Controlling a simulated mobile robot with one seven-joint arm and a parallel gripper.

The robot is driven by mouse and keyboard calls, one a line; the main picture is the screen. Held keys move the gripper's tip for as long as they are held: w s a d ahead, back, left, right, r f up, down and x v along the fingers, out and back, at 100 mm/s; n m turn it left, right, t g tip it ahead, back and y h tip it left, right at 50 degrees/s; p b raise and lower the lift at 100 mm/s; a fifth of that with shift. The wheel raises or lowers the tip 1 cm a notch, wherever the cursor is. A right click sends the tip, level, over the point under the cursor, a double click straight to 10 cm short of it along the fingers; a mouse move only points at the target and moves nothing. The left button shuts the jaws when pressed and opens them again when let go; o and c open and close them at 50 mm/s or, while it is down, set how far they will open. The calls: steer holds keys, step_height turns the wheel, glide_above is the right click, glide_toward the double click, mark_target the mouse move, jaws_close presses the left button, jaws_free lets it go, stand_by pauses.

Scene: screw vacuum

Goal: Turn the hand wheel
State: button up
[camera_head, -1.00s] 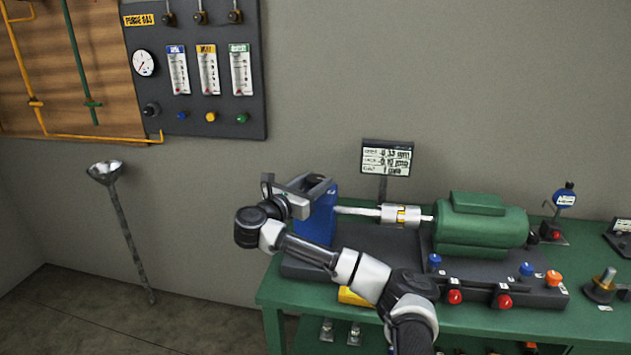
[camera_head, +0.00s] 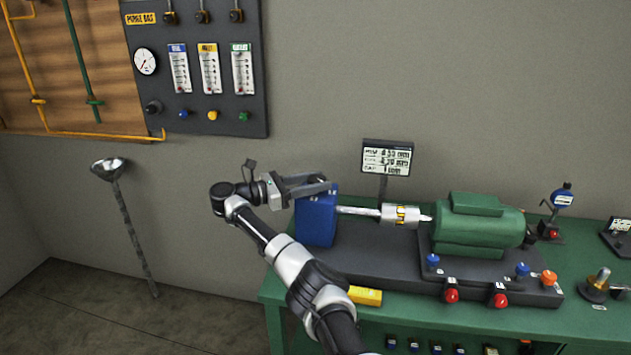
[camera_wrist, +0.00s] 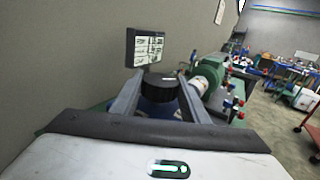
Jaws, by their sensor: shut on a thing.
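The dark round top, seemingly the hand wheel (camera_wrist: 160,88), sits between the two fingers of my gripper (camera_wrist: 162,80) in the wrist view. My gripper is shut on it from the side. In the head view my gripper (camera_head: 318,187) is at the top of a blue block (camera_head: 315,222), and the fingers hide most of the wheel. A pale shaft (camera_head: 357,210) runs right from the block to a silver coupling (camera_head: 400,214) and a green motor (camera_head: 482,222). A small readout screen (camera_head: 387,158) stands behind; its digits are blurred.
Red, blue and orange knobs line the motor base front, including a red knob (camera_head: 452,295). A dial gauge (camera_head: 562,200) stands at right on the green bench (camera_head: 470,322). A yellow box (camera_head: 366,296) lies near the front edge. A gauge panel (camera_head: 205,125) hangs at left.

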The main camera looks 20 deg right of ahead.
steer(key=shift+d+f, duration=0.1)
steer(key=shift+d, duration=0.05)
stand_by(0.3)
steer(key=o, duration=1.1)
steer(key=shift+d, duration=0.1)
steer(key=shift+a, duration=0.25)
